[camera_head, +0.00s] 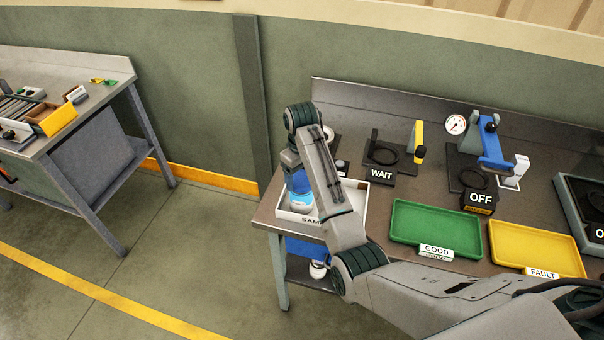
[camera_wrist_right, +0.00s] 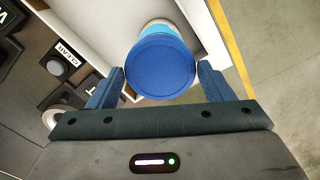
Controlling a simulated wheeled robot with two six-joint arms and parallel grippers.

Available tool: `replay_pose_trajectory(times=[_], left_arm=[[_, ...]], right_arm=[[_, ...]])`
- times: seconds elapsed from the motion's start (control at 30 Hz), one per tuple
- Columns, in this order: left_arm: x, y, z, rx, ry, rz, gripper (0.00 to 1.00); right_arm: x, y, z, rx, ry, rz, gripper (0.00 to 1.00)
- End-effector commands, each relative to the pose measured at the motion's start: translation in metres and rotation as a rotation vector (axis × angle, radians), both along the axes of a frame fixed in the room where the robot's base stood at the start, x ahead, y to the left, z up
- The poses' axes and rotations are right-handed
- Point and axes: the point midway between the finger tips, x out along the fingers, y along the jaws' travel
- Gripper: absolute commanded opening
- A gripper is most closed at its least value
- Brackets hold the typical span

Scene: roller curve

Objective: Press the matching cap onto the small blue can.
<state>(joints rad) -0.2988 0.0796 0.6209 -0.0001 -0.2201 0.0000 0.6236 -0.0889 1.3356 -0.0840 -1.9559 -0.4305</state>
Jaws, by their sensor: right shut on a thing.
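A small blue can (camera_head: 301,188) with a dark blue top, a light blue band and a white lower part is upright at the white SAMPLE tray (camera_head: 353,200). I cannot tell whether its base touches the tray floor. In the right wrist view its round blue top (camera_wrist_right: 160,66) lies between my fingers. I cannot tell whether this top is a separate cap. My right gripper (camera_wrist_right: 162,74) is shut on it, one finger on each side. In the head view my right arm hides part of the can and tray. My left gripper is not in view.
A green GOOD tray (camera_head: 436,224) and a yellow FAULT tray (camera_head: 536,247) lie along the front. Behind are a WAIT stand (camera_head: 381,175) and a blue press (camera_head: 492,145) with an OFF sign (camera_head: 480,198) and gauge (camera_head: 456,124). Another bench stands far left.

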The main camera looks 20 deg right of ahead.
Motion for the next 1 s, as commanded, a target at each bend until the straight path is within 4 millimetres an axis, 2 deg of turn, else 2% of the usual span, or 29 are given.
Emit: replay_pose_trajectory(times=[1.0], left_arm=[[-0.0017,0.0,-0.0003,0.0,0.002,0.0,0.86]], right_arm=[[0.0,-0.0001,-0.0104,0.0,0.0,0.0,0.53]])
